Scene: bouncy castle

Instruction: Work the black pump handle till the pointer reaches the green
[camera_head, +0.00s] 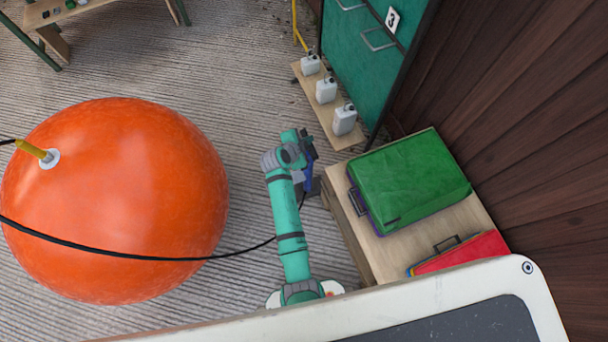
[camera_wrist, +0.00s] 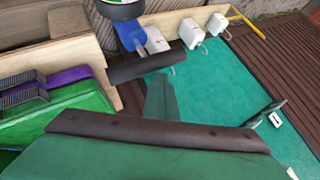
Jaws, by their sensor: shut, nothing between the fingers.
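In the head view the blue pump (camera_head: 308,176) is mostly hidden behind my arm, and the handle cannot be made out.
A big orange ball (camera_head: 130,200) stands left, with a black hose (camera_head: 160,258) across it running toward the pump. A wooden box (camera_head: 400,245) right of my arm bears a green case (camera_head: 410,180) and a red case (camera_head: 460,252). White bottles (camera_head: 327,90) stand by a teal cabinet (camera_head: 365,50).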

